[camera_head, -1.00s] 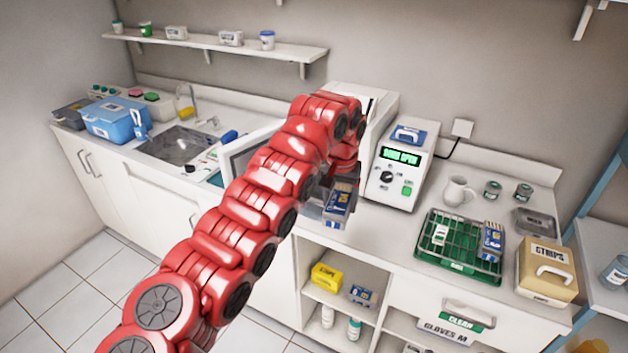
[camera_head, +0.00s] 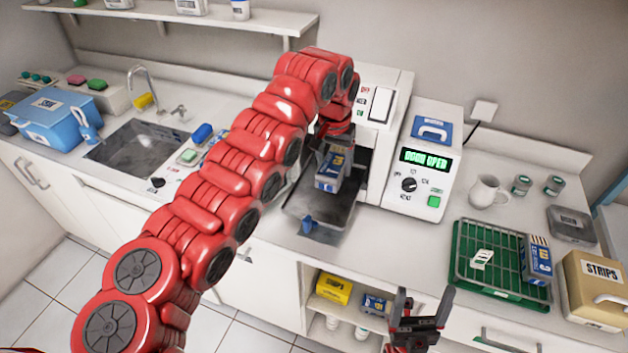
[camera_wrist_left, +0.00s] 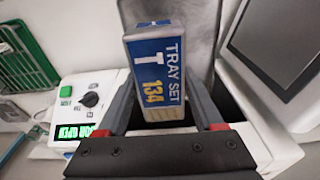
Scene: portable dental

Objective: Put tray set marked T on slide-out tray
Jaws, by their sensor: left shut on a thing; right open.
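The tray set marked T is a small blue and white box (camera_head: 328,178); in the left wrist view its label reads "TRAY SET T 134" (camera_wrist_left: 155,70). My left gripper (camera_head: 336,152) is shut on it, with a finger on each side in the left wrist view (camera_wrist_left: 162,112). The box is over the dark metal slide-out tray (camera_head: 318,212), which sticks out from the white machine with a blue tab at its front. I cannot tell whether the box touches the tray. My right gripper (camera_head: 420,315) is open and empty, at the bottom in front of the counter.
A white control unit (camera_head: 423,165) with a lit green display stands right of the tray. A green wire rack (camera_head: 490,262), a blue box, a mug (camera_head: 487,191) and a STRIPS box (camera_head: 598,290) are further right. The sink (camera_head: 138,150) is left. An open shelf lies below.

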